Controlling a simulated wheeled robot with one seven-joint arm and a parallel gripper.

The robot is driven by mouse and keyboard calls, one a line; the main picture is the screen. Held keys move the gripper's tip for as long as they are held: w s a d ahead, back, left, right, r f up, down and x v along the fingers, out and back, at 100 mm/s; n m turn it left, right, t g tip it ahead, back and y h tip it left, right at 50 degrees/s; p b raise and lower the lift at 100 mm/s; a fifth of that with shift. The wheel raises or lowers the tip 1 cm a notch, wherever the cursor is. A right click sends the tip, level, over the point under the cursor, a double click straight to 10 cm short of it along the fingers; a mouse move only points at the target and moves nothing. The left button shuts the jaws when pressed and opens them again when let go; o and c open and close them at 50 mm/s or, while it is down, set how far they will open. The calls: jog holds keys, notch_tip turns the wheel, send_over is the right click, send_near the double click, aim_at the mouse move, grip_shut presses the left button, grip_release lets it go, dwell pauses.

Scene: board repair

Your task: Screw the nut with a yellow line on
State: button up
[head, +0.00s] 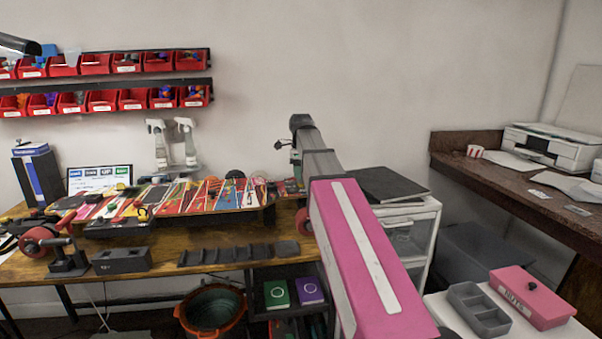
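I cannot make out a nut with a yellow line in the head view. A long board with a colourful patterned top (225,194) lies on the wooden workbench. A red wheel (40,242) shows at the bench's left, by a dark metal holder (68,262). Another red wheel (304,221) shows at the board's right end, partly behind my arm. My pink and grey arm reaches up over the bench's right end. Its far end, with a small dark part of my gripper (282,145), is in front of the wall. The fingers are too small and hidden to judge.
A pink box labelled NUTS (531,299) and a grey compartment tray (478,309) stand on a white surface at lower right. Dark grey blocks (238,254) line the bench's front. Red bins (102,101) hang on the wall. A printer (552,147) stands on the right desk.

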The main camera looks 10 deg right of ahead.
jog(key=shift+r+m, duration=0.1)
jog(key=shift+m, duration=0.5)
jog(key=m, duration=0.5)
jog(key=o, duration=0.9)
jog(key=shift+c, duration=1.2)
jog(key=n, duration=0.5)
